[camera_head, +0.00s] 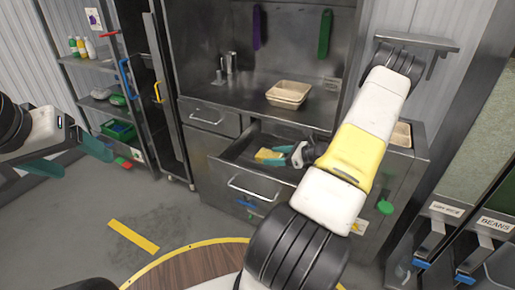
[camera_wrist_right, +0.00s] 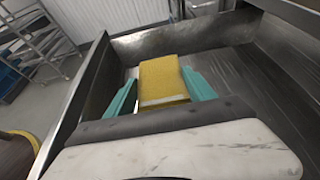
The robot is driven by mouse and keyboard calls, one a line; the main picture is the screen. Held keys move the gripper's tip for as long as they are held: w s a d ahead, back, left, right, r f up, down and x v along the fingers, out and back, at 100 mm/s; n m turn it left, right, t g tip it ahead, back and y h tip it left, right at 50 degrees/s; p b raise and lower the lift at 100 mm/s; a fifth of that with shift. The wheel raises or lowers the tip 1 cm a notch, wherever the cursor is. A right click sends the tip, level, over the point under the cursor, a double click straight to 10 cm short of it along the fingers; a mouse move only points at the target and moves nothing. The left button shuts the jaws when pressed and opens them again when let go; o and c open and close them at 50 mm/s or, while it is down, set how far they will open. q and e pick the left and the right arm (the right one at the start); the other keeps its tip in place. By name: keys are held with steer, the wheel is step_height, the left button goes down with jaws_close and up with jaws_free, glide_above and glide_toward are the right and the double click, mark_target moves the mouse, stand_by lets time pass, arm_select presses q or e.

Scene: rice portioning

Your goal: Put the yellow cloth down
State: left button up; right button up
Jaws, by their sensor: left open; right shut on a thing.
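The yellow cloth (camera_wrist_right: 163,82) is a folded block between the teal fingers of my right gripper (camera_wrist_right: 161,90), in the right wrist view. In the head view the cloth (camera_head: 266,154) shows as a small yellow patch at the tips of my right gripper (camera_head: 280,152), inside the open drawer (camera_head: 229,166). The gripper is shut on it. I cannot tell whether the cloth touches the drawer floor. My left gripper (camera_head: 70,158) is open and empty at the far left of the head view, well away from the drawer.
Drawer walls (camera_wrist_right: 85,95) surround the right gripper closely. A beige tray stack (camera_head: 288,94) stands on the steel counter (camera_head: 247,107) above. A shelf rack (camera_head: 97,104) with bottles is at left. A round wooden table (camera_head: 190,268) is in front.

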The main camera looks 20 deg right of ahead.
steer(key=shift+f, duration=0.95)
steer(key=shift+f, duration=0.1)
steer(key=shift+f, duration=0.5)
steer(key=o, duration=1.4)
steer(key=shift+c, duration=0.2)
steer(key=shift+r, duration=0.1)
